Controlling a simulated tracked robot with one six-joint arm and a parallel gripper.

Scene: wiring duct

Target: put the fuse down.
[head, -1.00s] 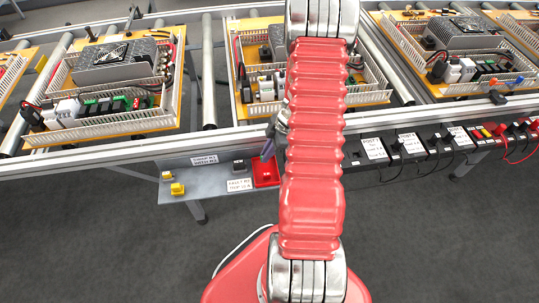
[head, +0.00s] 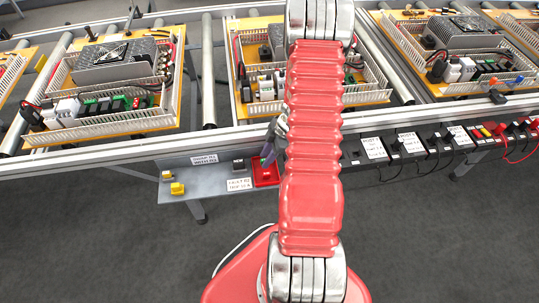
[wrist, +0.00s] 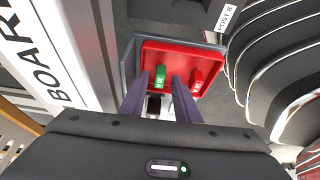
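A red tray (head: 266,181) sits on the grey shelf below the conveyor; in the wrist view the red tray (wrist: 205,55) lies under my fingertips. A green fuse (wrist: 160,77) is in it, between my fingertips, with a gap visible on each side. A red fuse (wrist: 197,82) is in the tray just right of the right finger. My gripper (wrist: 160,80) is open, pointing down at the tray. In the head view my gripper (head: 270,150) is small and partly hidden by my arm. A dark block with a pale part (wrist: 155,104) shows between the fingers; I cannot tell what it is.
Yellow blocks (head: 177,189) and a small dark item (head: 238,164) stand on the shelf (head: 208,184) left of the tray. Black labelled boxes with cables (head: 410,148) line the rail at right. Boards with wiring duct (head: 105,85) rest on the conveyor behind.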

